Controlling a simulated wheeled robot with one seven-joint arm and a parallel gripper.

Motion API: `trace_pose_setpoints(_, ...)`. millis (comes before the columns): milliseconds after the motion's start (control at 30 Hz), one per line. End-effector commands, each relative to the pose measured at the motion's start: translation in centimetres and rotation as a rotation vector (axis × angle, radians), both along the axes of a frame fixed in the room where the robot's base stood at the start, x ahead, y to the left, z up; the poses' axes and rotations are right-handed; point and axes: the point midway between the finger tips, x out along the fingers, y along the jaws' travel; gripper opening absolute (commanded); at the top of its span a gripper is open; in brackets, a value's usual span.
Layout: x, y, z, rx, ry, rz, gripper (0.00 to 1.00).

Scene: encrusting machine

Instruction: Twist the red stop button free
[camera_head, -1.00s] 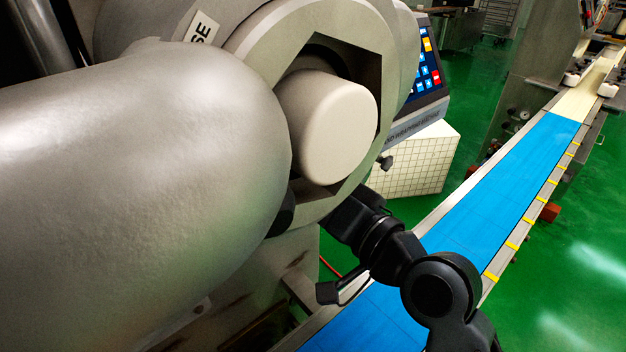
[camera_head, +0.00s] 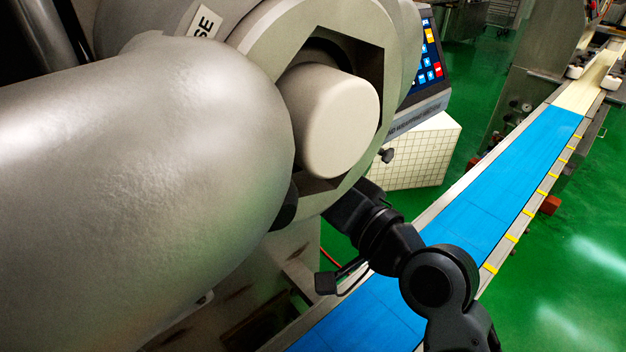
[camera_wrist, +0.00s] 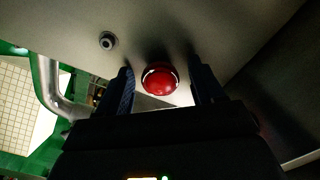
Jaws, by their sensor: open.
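The red stop button (camera_wrist: 160,79) is a round, glossy red knob on a grey metal panel (camera_wrist: 225,35) in the wrist view. My gripper (camera_wrist: 162,84) is open, with one dark finger to the left of the button and the other to its right. Small gaps show between the fingers and the button, and how deep the fingers reach around it is hard to tell. In the head view the button and my fingertips are hidden behind the machine, where my black arm (camera_head: 437,283) reaches in.
The machine's large grey metal body (camera_head: 150,150) fills the left of the head view. A blue conveyor belt (camera_head: 500,190) runs beside it. A control panel (camera_head: 428,65) stands behind. A small round fitting (camera_wrist: 107,40) and a curved metal pipe (camera_wrist: 50,85) are near the button.

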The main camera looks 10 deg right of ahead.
Motion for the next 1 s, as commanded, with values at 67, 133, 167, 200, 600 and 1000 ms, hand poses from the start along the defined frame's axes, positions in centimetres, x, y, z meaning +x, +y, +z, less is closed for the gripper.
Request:
trace_pose_setpoints(67,0.0,0.0,0.0,0.0,0.0,0.0,0.67)
trace_pose_setpoints(133,-0.1,-0.1,0.0,0.0,0.001,-0.001,0.67)
trace_pose_setpoints(167,-0.2,-0.2,0.0,0.0,0.0,-0.001,0.67)
trace_pose_setpoints(200,-0.4,-0.3,-0.1,0.0,0.0,-0.001,0.67)
trace_pose_setpoints(600,-5.3,-3.6,-0.2,0.0,0.001,-0.002,0.67)
trace_pose_setpoints(1000,-6.5,-4.3,0.0,0.0,0.0,0.0,0.67)
